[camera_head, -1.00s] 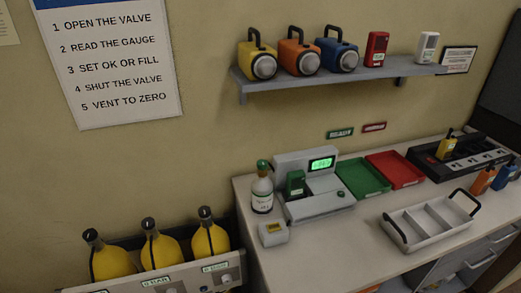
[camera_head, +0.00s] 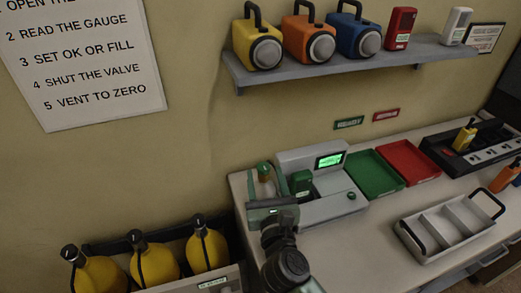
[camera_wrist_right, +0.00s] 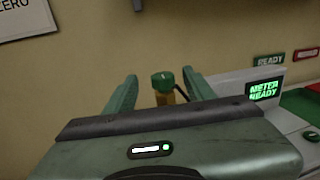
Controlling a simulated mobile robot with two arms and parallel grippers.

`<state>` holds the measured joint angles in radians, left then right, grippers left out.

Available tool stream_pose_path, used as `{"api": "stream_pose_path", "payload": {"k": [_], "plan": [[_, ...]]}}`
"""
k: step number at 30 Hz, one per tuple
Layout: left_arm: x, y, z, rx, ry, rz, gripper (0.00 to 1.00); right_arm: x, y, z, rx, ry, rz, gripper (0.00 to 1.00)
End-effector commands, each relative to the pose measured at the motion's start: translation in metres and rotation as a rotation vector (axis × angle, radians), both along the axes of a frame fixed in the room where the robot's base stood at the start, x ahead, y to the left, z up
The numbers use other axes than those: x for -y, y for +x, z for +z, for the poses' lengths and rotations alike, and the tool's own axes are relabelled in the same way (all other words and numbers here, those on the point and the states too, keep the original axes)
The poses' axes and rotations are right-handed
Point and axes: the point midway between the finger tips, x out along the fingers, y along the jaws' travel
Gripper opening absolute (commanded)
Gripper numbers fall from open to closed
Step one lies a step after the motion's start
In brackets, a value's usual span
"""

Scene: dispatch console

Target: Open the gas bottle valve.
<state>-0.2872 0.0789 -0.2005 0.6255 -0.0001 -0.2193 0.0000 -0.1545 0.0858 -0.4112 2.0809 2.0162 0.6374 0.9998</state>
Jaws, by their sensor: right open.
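The gas bottle's green valve knob (camera_head: 264,168) shows above my right gripper in the head view, near the left end of the bench. In the right wrist view the green knob (camera_wrist_right: 162,79) sits on a brass-coloured valve stem (camera_wrist_right: 164,97) between and beyond my two fingers. My right gripper (camera_head: 267,184) is open, its fingers to either side of the valve with gaps visible. The gripper hides most of the bottle's body. My left gripper is not in view.
The grey meter (camera_head: 325,200) with a lit green screen stands just right of the bottle. Green (camera_head: 375,172) and red (camera_head: 408,160) trays lie beyond it. A grey divided carrier (camera_head: 450,228) is at the front right. Yellow cylinders (camera_head: 155,262) stand in a rack at lower left.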

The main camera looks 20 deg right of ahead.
Motion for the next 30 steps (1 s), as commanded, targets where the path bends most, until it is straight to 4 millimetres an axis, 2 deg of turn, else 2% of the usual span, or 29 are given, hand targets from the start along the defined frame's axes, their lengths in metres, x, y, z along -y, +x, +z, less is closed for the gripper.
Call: {"api": "stream_pose_path", "payload": {"k": [5, 9, 15, 19, 27, 28, 30], "plan": [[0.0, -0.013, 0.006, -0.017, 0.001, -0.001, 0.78, 0.004, 0.016, -0.005, -0.026, 0.044, -0.016, 0.54], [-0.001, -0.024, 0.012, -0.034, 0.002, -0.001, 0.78, 0.008, 0.039, -0.004, -0.024, 0.039, -0.015, 0.54], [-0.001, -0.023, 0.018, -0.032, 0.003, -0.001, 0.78, 0.013, 0.067, -0.006, -0.024, 0.038, -0.015, 0.54], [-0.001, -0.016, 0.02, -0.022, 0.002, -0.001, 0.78, 0.014, 0.075, -0.007, -0.025, 0.039, -0.015, 0.54], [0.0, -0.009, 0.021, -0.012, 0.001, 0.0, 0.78, 0.015, 0.077, -0.007, -0.025, 0.039, -0.014, 0.54], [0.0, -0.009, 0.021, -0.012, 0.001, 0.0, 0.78, 0.015, 0.077, -0.007, -0.025, 0.039, -0.014, 0.51], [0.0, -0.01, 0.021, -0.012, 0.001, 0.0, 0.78, 0.015, 0.077, -0.007, -0.025, 0.039, -0.014, 0.32]]}}
